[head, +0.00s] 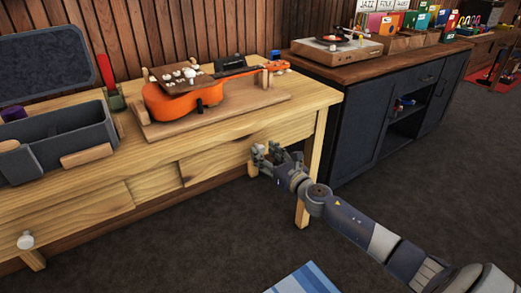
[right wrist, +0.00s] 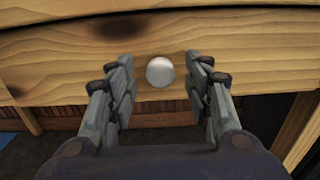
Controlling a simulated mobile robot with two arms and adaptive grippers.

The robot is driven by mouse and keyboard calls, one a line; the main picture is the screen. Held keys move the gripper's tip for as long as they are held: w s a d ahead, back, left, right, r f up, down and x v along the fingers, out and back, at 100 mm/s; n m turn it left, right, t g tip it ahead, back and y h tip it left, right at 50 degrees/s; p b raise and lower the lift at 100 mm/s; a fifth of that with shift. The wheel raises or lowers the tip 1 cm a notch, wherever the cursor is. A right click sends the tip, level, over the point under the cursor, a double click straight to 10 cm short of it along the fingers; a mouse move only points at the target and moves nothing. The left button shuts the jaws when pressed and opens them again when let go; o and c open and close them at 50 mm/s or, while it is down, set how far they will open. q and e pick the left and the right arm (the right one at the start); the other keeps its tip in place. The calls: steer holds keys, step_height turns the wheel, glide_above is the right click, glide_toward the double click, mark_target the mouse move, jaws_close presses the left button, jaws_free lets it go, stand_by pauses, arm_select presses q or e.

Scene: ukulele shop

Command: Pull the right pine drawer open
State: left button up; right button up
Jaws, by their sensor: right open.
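The right pine drawer (right wrist: 60,70) fills the upper part of the right wrist view, with a round pale knob (right wrist: 160,72) on its front. In the head view the drawer front (head: 235,148) sits below the bench top, and my gripper covers its knob. My right gripper (head: 267,155) is at the drawer's right part. In the right wrist view the same gripper (right wrist: 158,75) is open, with one finger on each side of the knob and gaps between. The drawer looks flush with the bench. My left gripper is not in view.
The pine bench (head: 300,112) carries an orange ukulele (head: 185,100) on a wooden board and a grey tray (head: 75,135). A left drawer has a white knob (head: 26,241). A bench leg (head: 303,212) stands close to my right arm. A dark cabinet (head: 365,120) is on the right.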

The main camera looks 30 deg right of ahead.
mark_target(262, 150)
steer(key=shift+w, duration=1.6)
steer(key=shift+c, duration=0.6)
jaws_close()
